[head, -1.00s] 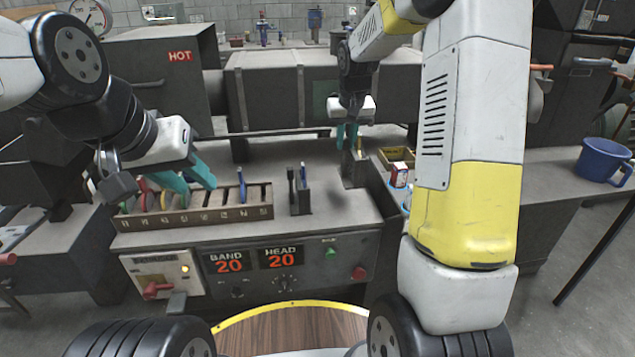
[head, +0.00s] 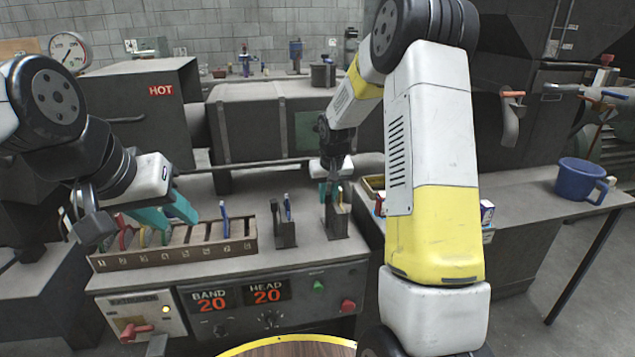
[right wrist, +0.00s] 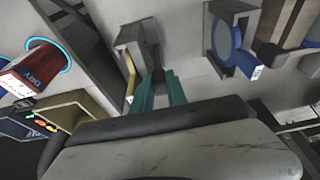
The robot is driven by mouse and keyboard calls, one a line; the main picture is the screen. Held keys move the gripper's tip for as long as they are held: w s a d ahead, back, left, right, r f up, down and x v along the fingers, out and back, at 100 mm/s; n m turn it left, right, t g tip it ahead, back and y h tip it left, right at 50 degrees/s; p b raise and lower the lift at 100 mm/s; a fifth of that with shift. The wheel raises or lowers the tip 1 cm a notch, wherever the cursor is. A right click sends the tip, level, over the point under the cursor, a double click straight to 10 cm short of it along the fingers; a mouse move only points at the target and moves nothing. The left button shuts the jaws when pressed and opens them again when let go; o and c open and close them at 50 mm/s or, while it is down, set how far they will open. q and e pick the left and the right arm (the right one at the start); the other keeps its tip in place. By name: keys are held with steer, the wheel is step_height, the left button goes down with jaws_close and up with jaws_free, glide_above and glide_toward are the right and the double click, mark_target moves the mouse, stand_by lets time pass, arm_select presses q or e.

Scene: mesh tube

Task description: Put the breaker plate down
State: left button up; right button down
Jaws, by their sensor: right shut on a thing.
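My right gripper (head: 329,192) is at the grey stand (head: 337,222) on the right of the console top. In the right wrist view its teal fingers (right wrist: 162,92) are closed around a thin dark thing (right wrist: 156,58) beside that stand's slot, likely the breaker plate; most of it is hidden. A yellow-handled piece (right wrist: 131,82) is in the same stand. My left gripper (head: 166,214) is open and empty, above the numbered rack (head: 175,257).
A second stand (head: 285,235) holds a blue-handled disc (right wrist: 228,42). The rack holds several coloured-handled pieces. A hot-marked box (head: 150,110) and a barrel (head: 260,125) are behind. A brass-coloured tray (right wrist: 75,112) and a DRY box (right wrist: 32,72) are near the right gripper.

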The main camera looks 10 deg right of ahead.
steer(key=shift+w, duration=0.1)
steer(key=c, duration=1.7)
jaws_free()
steer(key=shift+f, duration=0.2)
steer(key=o, duration=0.4)
steer(key=shift+r, duration=0.1)
steer(key=v, duration=1.2)
steer(key=s+a+r+t, duration=0.1)
steer(key=s+r, duration=0.7)
steer(key=s, duration=1)
steer(key=s+a+t+y, duration=0.1)
steer(key=s, duration=0.5)
steer(key=s+a+y, duration=0.1)
steer(key=s, duration=0.4)
steer(key=shift+s+a+r+t, duration=0.1)
steer(key=shift+s+r+t, duration=0.15)
steer(key=shift+t, duration=0.15)
